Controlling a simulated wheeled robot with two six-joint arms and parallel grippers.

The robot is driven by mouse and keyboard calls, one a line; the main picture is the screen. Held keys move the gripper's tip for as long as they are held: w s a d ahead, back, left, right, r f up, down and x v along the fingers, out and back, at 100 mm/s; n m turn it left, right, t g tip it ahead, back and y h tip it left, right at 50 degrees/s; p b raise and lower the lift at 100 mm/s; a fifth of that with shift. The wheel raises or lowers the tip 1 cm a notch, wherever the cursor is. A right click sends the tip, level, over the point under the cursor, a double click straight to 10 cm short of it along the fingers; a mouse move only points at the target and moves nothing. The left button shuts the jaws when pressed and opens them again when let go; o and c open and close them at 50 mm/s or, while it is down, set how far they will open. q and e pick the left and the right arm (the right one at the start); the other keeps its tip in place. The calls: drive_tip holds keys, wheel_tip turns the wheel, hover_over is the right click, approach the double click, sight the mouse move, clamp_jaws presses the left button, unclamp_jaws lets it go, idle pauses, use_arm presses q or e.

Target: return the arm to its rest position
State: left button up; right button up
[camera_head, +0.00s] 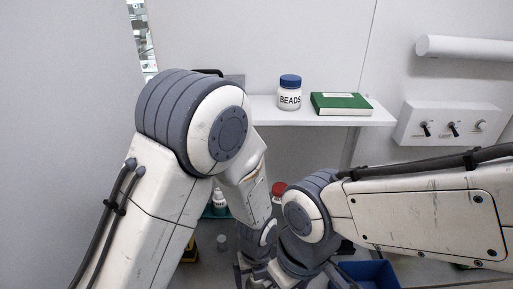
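My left arm (170,205) rises from the lower left, bends at a large grey joint and reaches down to the bottom centre. My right arm (425,210) comes in from the right, and its grey joint (307,208) is close beside the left arm's lower part. Dark parts at the ends of both arms crowd together at the bottom centre. The fingertips of both grippers are hidden or too unclear to make out, so I cannot tell whether they hold anything.
A white shelf (262,110) carries a blue-lidded BEADS jar (290,97) and a green book (341,104). A switch box (453,124) is on the right wall. Below are a red-lidded jar (278,189), a white bottle (220,199) and a blue bin (378,275), partly hidden.

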use_arm(q)
drive_tip(key=shift+w+r, duration=0.1)
drive_tip(key=shift+r, duration=0.1)
wheel_tip(320, 180, up, 10)
drive_tip(key=shift+r+b, duration=0.1)
drive_tip(key=shift+b, duration=0.45)
drive_tip(key=shift+s+a+r+n, duration=0.1)
drive_tip(key=shift+s+r+n, duration=0.2)
drive_tip(key=shift+n, duration=0.3)
drive_tip(key=s+a+r+n, duration=0.2)
drive_tip(key=s+r+n, duration=0.2)
drive_tip(key=n, duration=0.8)
drive_tip(key=s+a+r+n+h+p, duration=0.1)
drive_tip(key=s+r+n, duration=0.3)
drive_tip(key=n, duration=0.8)
drive_tip(key=shift+s+a+r, duration=0.25)
drive_tip(key=shift+s+a, duration=0.5)
drive_tip(key=shift+a, duration=0.15)
drive_tip(key=shift+n, duration=0.3)
